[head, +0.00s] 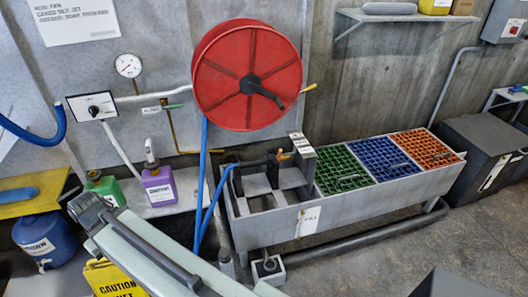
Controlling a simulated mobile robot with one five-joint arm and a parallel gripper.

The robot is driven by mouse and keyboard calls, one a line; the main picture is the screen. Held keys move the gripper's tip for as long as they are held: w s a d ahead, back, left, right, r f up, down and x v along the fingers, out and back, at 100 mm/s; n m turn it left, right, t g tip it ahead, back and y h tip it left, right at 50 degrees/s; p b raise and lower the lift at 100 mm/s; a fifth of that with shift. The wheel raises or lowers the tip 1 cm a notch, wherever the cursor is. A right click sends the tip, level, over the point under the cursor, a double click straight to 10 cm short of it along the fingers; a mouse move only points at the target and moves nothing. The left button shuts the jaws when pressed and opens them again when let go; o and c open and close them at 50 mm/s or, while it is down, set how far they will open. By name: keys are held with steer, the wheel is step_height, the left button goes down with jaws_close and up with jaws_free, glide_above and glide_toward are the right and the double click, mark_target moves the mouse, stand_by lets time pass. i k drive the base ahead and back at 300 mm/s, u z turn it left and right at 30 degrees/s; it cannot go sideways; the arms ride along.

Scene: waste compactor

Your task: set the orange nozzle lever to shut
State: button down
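A small orange part (282,155), which looks like the nozzle lever, shows beside a black nozzle or pipe fitting (272,168) at the left end of the long grey trough. It is too small to tell which way it is set. Small white label plates (299,140) stand just right of it. My gripper (88,208) is at the lower left, at the end of my pale arm, well left of the orange part and apart from it. Its fingers cannot be made out, so I cannot tell whether it is open or shut.
A red hose reel (247,75) hangs above the trough (335,212), with a blue hose (203,185) running down. Green (105,188) and purple (159,187) bottles stand on a shelf near my gripper. A yellow caution sign (115,280) is below.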

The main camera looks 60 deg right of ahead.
mark_target(279, 157)
steer(key=u, duration=0.8)
steer(key=k, duration=2)
steer(key=z, duration=0.9)
steer(key=i, duration=1.5)
steer(key=z, duration=0.1)
